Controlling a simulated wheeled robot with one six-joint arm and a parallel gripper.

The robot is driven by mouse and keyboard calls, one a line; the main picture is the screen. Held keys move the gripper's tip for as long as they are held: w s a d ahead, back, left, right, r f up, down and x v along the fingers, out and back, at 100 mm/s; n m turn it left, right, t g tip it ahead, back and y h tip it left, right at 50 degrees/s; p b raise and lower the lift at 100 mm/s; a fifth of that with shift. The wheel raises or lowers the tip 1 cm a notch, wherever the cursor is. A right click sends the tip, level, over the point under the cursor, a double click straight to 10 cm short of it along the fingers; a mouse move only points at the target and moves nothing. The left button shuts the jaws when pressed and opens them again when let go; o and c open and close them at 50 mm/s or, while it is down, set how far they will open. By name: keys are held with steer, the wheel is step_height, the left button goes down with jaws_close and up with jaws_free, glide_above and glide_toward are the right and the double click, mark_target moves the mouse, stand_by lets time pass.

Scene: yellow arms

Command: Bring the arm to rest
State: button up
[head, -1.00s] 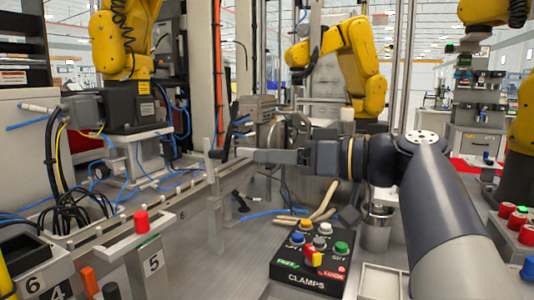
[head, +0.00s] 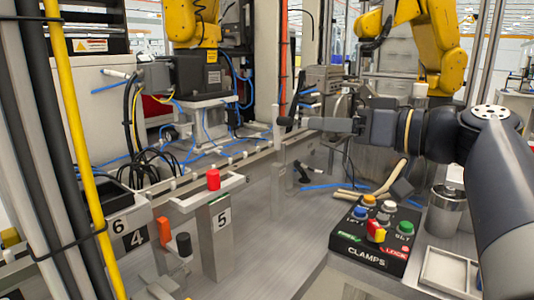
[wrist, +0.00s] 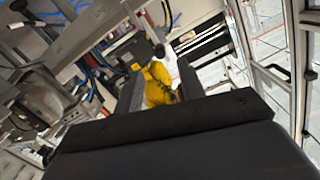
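My gripper (head: 318,124) is held out level above the grey work table, pointing left in the head view. The wrist view shows its two dark fingers standing apart with a gap between them (wrist: 160,62). A yellow robot arm shows through that gap, farther off. I see nothing held between the fingers. My dark grey arm comes in from the right of the head view.
The black clamps button box (head: 376,236) and a metal cup (head: 445,212) stand below my arm. A post marked 5 with a red button (head: 213,179) stands left of the box. Yellow robot arms (head: 438,40) stand behind. Cables (head: 75,150) cross the left edge.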

steer(key=shift+b+x, duration=0.4)
steer(key=shift+x, duration=3.15)
steer(key=p, duration=0.1)
glide_toward(291, 123)
steer(key=b+x, duration=0.1)
steer(key=x, duration=0.8)
steer(key=shift+a, duration=0.15)
steer(key=p, duration=0.2)
steer(key=r+p, duration=0.1)
steer(key=shift+w+a+g+h+p, duration=0.2)
steer(key=shift+g+h+p, duration=0.1)
steer(key=shift+h+p, duration=0.1)
steer(key=shift+w+a+r+h+p, duration=0.15)
steer(key=shift+h+p, duration=0.15)
steer(key=shift+p, duration=0.95)
